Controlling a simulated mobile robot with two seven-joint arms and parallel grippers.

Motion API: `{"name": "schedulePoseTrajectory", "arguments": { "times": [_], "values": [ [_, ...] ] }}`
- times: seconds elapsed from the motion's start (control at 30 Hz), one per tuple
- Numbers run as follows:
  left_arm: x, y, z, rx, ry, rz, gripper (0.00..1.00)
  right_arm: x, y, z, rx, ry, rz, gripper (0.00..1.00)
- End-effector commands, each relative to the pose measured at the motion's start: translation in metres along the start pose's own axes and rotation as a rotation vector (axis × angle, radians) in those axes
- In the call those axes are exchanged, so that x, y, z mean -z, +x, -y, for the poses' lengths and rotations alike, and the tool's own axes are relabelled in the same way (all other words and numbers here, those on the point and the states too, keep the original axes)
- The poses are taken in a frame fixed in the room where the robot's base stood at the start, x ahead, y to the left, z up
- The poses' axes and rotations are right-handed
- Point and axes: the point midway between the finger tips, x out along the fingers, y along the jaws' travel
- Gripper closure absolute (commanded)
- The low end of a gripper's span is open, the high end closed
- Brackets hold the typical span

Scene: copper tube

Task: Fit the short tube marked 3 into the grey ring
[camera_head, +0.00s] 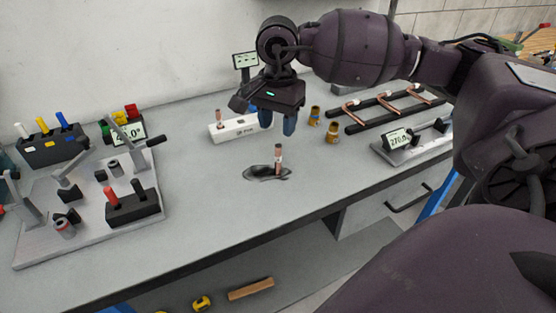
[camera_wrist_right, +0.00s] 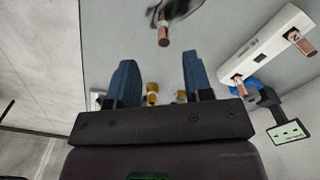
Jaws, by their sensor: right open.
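My right gripper (camera_head: 272,124) hangs above the bench, behind the upright tube in the head view. In the right wrist view its two blue fingers (camera_wrist_right: 154,75) are spread with nothing between them. A short copper tube (camera_head: 278,160) with a pale label stands upright at a dark, flat, ring-like shape (camera_head: 258,173); it also shows in the right wrist view (camera_wrist_right: 163,32). Its mark is too small to read, and I cannot tell whether the tube is inside the dark shape. Another copper tube (camera_head: 218,117) stands in a white block (camera_head: 228,130). My left gripper is out of view.
A metal fixture plate (camera_head: 40,235) with clamps and a red-and-black block (camera_head: 132,205) is at left. Brass fittings (camera_head: 332,133), a black rack (camera_head: 380,122) with bent copper tubes and a display (camera_head: 397,140) are at right. The bench front is clear.

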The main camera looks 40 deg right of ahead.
Motion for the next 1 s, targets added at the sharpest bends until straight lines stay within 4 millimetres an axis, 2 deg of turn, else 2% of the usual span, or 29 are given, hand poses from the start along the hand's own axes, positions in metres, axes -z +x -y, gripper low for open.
{"name": "schedulePoseTrajectory", "arguments": {
  "times": [0.3, 0.57, 0.9, 1.0],
  "values": [
    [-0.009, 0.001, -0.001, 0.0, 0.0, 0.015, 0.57, 0.001, 0.043, 0.0, -0.005, 0.0, 0.002, 0.54],
    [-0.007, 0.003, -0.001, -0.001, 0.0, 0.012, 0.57, 0.002, 0.059, 0.001, -0.003, -0.002, 0.001, 0.54],
    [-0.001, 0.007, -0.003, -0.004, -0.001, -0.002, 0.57, 0.008, 0.101, 0.003, -0.003, -0.003, 0.002, 0.54],
    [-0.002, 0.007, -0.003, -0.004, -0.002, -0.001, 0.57, 0.008, 0.105, 0.003, -0.002, -0.003, 0.001, 0.54]
  ]
}}
